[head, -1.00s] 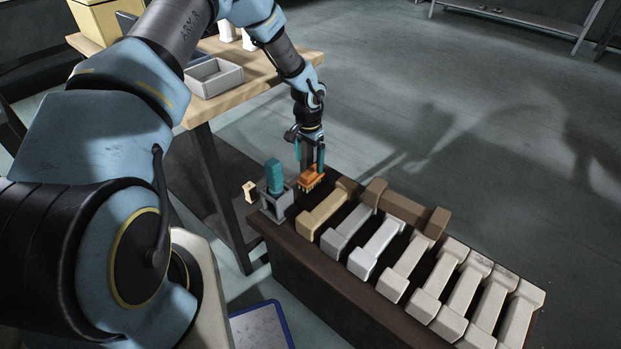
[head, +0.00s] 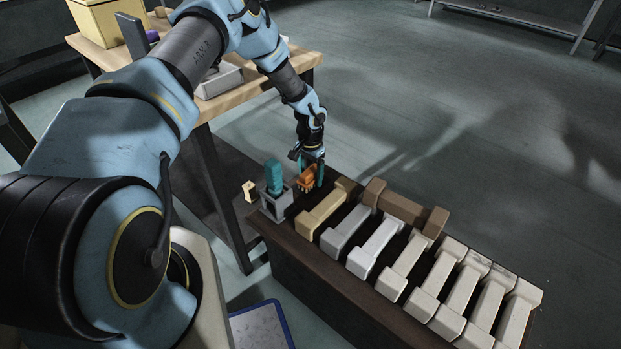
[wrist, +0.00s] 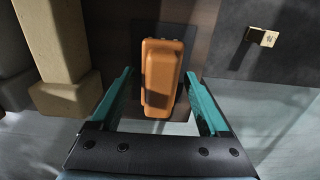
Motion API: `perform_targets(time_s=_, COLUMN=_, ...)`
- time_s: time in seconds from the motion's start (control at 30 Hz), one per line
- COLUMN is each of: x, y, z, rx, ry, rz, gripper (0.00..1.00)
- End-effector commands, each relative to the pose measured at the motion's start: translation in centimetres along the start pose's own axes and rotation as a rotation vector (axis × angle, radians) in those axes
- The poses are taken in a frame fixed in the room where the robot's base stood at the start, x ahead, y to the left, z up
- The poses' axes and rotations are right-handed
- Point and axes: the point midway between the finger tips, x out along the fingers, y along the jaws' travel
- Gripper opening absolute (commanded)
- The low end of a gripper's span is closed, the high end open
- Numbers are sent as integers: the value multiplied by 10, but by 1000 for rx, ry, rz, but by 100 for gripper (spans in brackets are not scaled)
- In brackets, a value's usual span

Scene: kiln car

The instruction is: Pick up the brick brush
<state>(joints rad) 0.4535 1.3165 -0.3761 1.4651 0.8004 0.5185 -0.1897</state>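The brick brush has an orange body (head: 307,178) with pale bristles under it. It is at the far left end of the dark kiln car top (head: 292,222), beside the tan brick. In the wrist view the orange back of the brush (wrist: 162,75) is in the middle of the picture, seen from above. My gripper (head: 311,172) is over the brush, pointing down. In the wrist view its two teal fingers (wrist: 160,80) are apart, one on each side of the brush, with a gap on both sides. The bristles are hidden in that view.
A tan brick (head: 325,210) and several grey and white bricks lie in a row to the right. A wooden table (head: 262,78) with a grey tray is behind.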

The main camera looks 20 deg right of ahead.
Motion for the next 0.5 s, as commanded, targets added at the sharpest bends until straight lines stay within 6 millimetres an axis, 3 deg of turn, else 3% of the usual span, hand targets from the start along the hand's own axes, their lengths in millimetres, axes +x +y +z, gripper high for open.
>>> perform_targets(time_s=0.07, x=0, y=0, z=0, rx=0, ry=0, rz=0, gripper=69)
perform_targets(time_s=0.5, x=0, y=0, z=0, rx=0, ry=0, rz=0, gripper=19)
